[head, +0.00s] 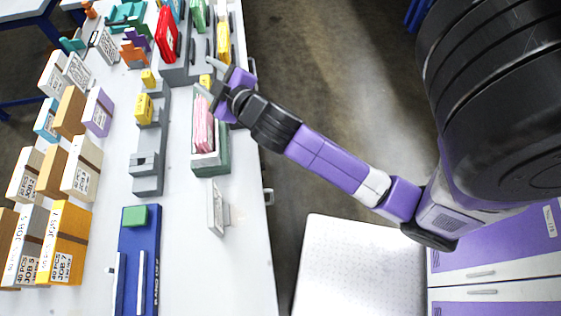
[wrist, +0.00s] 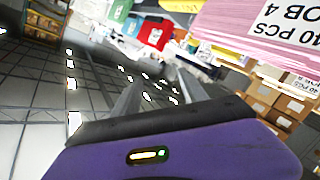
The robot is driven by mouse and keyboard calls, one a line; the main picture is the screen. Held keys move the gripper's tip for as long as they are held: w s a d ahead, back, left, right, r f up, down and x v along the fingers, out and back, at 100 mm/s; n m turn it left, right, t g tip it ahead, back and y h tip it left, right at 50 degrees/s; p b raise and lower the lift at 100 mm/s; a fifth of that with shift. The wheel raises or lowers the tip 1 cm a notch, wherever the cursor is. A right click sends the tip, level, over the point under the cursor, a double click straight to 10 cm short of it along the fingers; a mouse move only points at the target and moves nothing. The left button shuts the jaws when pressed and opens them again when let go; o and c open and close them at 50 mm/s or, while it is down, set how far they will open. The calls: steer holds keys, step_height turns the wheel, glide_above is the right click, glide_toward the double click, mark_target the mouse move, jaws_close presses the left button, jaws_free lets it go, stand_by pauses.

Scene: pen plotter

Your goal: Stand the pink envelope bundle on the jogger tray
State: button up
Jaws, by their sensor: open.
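The pink envelope bundle (head: 203,128) stands on edge in a grey-green tray (head: 211,168) near the table's right edge. This tray looks like the jogger tray, though I see no label naming it. In the wrist view the bundle (wrist: 262,28) shows at the upper right, with a white label reading 40 PCS JOB 4. My gripper (head: 211,79) is open, at the far end of the tray. Its fingers also show in the wrist view (wrist: 158,92), with nothing between them and the bundle off to their right. Whether the bundle touches the tray floor is hidden.
A grey rack (head: 180,74) with red, green and yellow bundles stands beyond my gripper. A grey stand (head: 148,165) with yellow blocks is to the left, and several labelled boxes (head: 75,180) line the left side. A small upright plate (head: 216,208) stands nearer. The table's front right is clear.

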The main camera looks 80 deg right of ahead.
steer(key=s+a+f+n+t+y, duration=0.1)
steer(key=s+a+f+y, duration=0.25)
steer(key=s+a, duration=0.4)
steer(key=s+a+f+n+t+y, duration=0.15)
steer(key=s+a+y, duration=0.3)
steer(key=a, duration=0.55)
steer(key=s+a+r+m+y, duration=0.1)
steer(key=s+a+r+m, duration=0.2)
steer(key=s+a, duration=0.6)
steer(key=shift+s+y, duration=0.3)
steer(key=shift+s, duration=0.4)
